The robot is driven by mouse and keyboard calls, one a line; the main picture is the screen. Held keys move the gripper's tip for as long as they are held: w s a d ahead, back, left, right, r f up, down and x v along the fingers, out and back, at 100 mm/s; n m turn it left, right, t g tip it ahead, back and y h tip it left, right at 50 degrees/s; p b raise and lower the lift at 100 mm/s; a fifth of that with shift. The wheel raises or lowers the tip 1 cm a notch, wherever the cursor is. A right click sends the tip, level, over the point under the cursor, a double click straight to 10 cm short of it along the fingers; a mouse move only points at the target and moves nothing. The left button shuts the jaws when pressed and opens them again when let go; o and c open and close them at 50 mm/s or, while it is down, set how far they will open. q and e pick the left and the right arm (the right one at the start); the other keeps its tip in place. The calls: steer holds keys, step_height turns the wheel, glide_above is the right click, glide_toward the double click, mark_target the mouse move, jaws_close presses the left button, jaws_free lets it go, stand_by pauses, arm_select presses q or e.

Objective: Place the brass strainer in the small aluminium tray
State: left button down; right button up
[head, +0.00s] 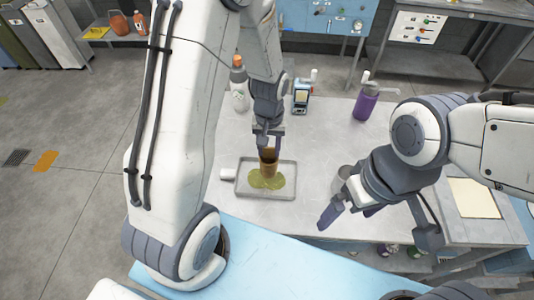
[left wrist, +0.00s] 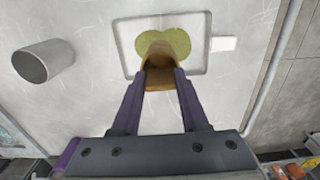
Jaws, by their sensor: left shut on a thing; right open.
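The brass strainer (head: 268,166) is a brownish-gold cup held between the fingers of my left gripper (head: 268,142), which is shut on it. The strainer also shows between the purple fingers in the left wrist view (left wrist: 159,68). The small aluminium tray (head: 242,184) lies on the metal table below, with a yellow-green patch (head: 266,181) on its floor. The strainer is over this patch; I cannot tell whether it touches the tray. My right gripper (head: 335,207) is open and empty, to the right of the tray.
A white block (head: 227,174) sits at the tray's left edge. A white bottle with an orange cap (head: 238,85), a small blue-and-black device (head: 302,96) and a purple container (head: 366,102) stand further back.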

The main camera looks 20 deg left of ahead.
mark_target(266, 158)
arm_select(q)
steer(key=shift+a+f, duration=0.2)
steer(key=shift+a, duration=0.1)
steer(key=shift+s+f, duration=0.1)
steer(key=shift+f, duration=0.15)
step_height(266, 158, down, 2)
steer(key=shift+f+p, duration=0.1)
steer(key=shift+p, duration=0.5)
steer(key=shift+f, duration=0.65)
steer(key=shift+f, duration=0.2)
steer(key=shift+c, duration=2.1)
jaws_free()
